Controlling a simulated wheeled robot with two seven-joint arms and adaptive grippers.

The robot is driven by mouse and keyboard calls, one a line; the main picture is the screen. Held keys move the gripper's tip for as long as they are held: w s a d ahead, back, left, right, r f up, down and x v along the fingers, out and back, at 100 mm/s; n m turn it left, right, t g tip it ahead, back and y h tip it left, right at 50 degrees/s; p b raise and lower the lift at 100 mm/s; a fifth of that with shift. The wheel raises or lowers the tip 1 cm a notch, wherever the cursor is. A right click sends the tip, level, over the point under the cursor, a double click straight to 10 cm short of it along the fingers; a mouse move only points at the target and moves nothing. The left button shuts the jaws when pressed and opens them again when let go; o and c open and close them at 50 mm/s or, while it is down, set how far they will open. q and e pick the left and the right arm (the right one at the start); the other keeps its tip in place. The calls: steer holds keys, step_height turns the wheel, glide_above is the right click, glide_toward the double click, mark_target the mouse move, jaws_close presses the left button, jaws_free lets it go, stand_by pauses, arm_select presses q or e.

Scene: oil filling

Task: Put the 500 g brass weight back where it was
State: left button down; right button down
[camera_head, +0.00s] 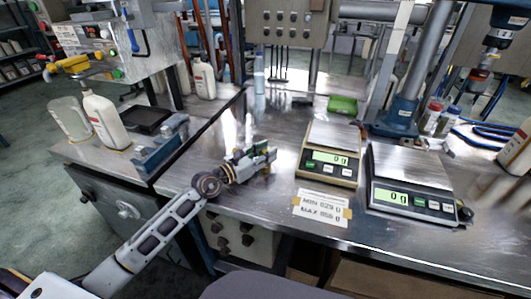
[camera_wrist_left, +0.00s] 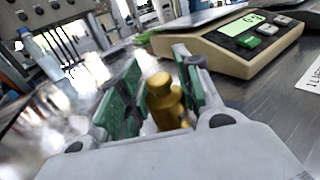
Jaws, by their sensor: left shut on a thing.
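My left gripper (camera_head: 262,157) is over the metal table, left of the beige scale (camera_head: 331,153). In the left wrist view its green-padded fingers (camera_wrist_left: 158,100) are shut on the brass weight (camera_wrist_left: 163,101), which stands upright between them. In the head view the weight is mostly hidden by the fingers. The beige scale reads 0 g and its pan is empty; it also shows in the left wrist view (camera_wrist_left: 225,45). The black scale (camera_head: 412,182) to its right also reads 0 g, with an empty pan. My right gripper is not in view.
A paper label (camera_head: 322,207) lies at the table's front edge before the beige scale. A green object (camera_head: 342,105) lies behind that scale. A drill press column (camera_head: 405,105) stands at the back right. White bottles (camera_head: 106,118) stand on the left bench. The tabletop left of the scale is mostly clear.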

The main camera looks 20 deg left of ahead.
arm_select(q)
steer(key=c, duration=1)
jaws_free()
steer(key=shift+f, duration=0.1)
steer(key=shift+r, duration=0.2)
